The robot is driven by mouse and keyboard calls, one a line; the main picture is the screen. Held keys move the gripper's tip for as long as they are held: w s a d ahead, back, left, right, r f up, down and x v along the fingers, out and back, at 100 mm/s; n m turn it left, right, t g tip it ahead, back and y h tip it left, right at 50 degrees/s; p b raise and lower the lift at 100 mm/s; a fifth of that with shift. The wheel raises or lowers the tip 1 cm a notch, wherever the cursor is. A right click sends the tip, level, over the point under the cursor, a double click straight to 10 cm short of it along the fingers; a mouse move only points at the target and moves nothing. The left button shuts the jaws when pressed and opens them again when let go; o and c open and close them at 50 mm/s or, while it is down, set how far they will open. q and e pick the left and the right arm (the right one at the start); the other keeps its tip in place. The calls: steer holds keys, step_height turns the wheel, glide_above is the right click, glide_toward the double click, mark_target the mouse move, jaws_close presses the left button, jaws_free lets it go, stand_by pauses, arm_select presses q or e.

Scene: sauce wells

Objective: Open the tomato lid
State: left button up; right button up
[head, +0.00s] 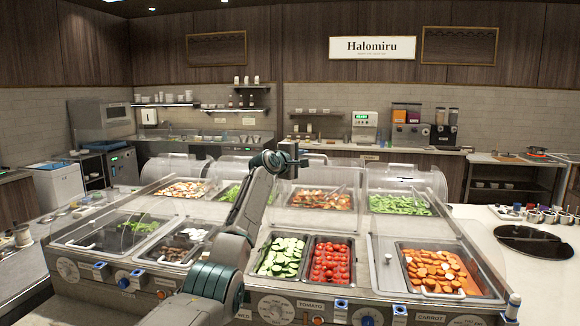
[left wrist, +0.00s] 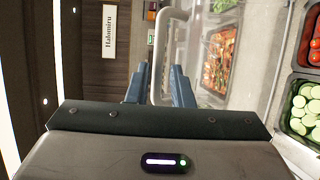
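The tomato well (head: 331,262), with red tomatoes beside sliced cucumbers, is in the front row above the TOMATO label (head: 311,305). No lid handle shows at its front edge, and its clear lid appears to be swung up and back. My left gripper (head: 283,160) is high above and behind that well. In the left wrist view my left fingers (left wrist: 160,88) are apart, with a pale lid handle (left wrist: 157,55) running between them. I see a gap around the bar, so no firm grip shows. The tomatoes also show in the left wrist view (left wrist: 315,45). My right gripper is out of view.
The carrot well (head: 399,255) to the right has a clear lid with its handle at the front. More wells with clear lids stand at the left and in the back row. A black round plate (head: 535,241) lies on the right counter.

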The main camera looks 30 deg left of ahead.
arm_select(q)
steer(key=s+b, duration=0.3)
steer(key=s, duration=0.4)
steer(key=shift+a+r, duration=0.25)
steer(key=shift+a, duration=0.15)
steer(key=shift+s, duration=0.1)
